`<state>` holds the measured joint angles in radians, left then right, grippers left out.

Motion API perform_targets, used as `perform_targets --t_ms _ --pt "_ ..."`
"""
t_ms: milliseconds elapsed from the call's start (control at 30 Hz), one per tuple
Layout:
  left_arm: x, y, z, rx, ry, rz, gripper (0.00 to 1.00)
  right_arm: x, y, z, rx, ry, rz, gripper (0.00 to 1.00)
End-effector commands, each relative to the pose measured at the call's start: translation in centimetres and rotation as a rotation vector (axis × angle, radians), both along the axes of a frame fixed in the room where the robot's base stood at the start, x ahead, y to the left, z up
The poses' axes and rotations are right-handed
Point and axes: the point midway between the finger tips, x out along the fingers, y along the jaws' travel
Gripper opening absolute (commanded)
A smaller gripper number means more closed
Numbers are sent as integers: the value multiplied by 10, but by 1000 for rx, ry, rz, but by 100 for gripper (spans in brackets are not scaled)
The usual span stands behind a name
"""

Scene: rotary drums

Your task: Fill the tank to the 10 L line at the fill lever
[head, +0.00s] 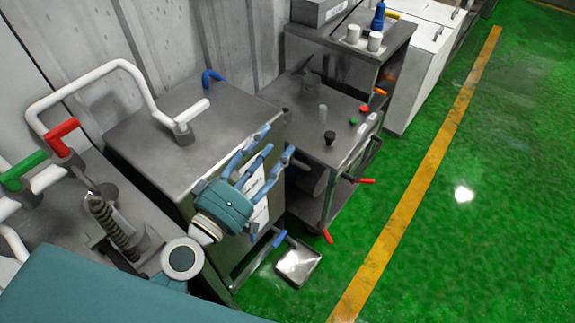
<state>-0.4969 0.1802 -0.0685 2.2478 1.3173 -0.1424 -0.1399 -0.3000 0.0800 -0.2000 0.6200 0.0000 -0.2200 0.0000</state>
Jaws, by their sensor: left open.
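A grey steel tank-like box (150,140) stands left of centre. A white pipe (88,75) arches to a spout-like fitting with a white handle (192,112) on its top. A red-handled lever (62,132) and a green-handled lever (24,168) sit on white piping at the left; I cannot tell which is the fill lever. My left gripper (270,146) is open and empty, its blue fingers in front of the box's right side, apart from the levers. It partly hides a white label (261,214) there. No level line or water is readable. My right gripper is out of view.
A steel cart (310,92) with small knobs stands right of the box, red handles (366,181) sticking out. A metal pan (298,264) lies low beside a blue handle (279,239). A coil spring (108,219) stands at left. Green floor right of the yellow line (420,190) is clear.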

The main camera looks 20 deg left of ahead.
Motion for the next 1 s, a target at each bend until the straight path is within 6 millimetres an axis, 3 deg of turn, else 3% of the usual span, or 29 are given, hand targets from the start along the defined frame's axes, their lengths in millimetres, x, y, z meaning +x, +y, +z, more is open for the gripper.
perform_targets --t_ms 133,333,1000 --pt "-9 -23 -9 91 18 -75 46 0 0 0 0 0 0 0" --pt "-16 -40 -20 168 39 -134 46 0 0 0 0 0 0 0" --pt "-18 -43 -25 191 47 -148 46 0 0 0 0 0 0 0"
